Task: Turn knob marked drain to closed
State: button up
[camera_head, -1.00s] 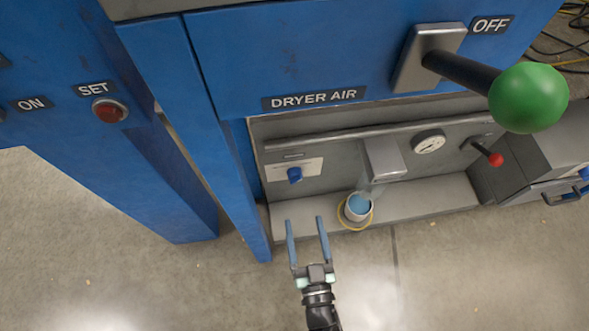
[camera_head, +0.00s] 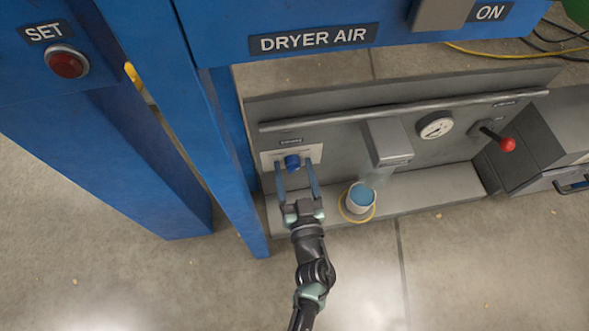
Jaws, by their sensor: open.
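A small blue knob (camera_head: 292,162) sits on a pale plate (camera_head: 312,151) on the low grey panel. A small dark label (camera_head: 290,142) is above it, too small to read for sure. My gripper (camera_head: 294,176) is open, with its two long blue-grey fingers pointing up at the plate. In the picture the fingertips lie on either side of the knob. I cannot tell whether they touch it or how deep they reach. The knob's pointer direction is not clear.
A horizontal pipe (camera_head: 400,110) runs above the plate. A spout box (camera_head: 387,142) and a cup of blue liquid (camera_head: 361,197) are to the right, then a gauge (camera_head: 436,126) and a red-tipped lever (camera_head: 506,144). A blue post (camera_head: 222,170) stands close on the left.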

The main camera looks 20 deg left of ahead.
grip_shut()
dwell(0.4)
jog(key=n, duration=0.4)
jog(key=shift+p, duration=0.3)
jog(key=n, duration=0.4)
jog(key=shift+n, duration=0.3)
jog(key=n+b, duration=0.1)
jog(key=n, duration=0.3)
jog(key=shift+n, duration=0.3)
jog(key=n+b, duration=0.1)
jog(key=n, duration=0.3)
jog(key=shift+n, duration=0.3)
jog(key=shift+d, duration=0.1)
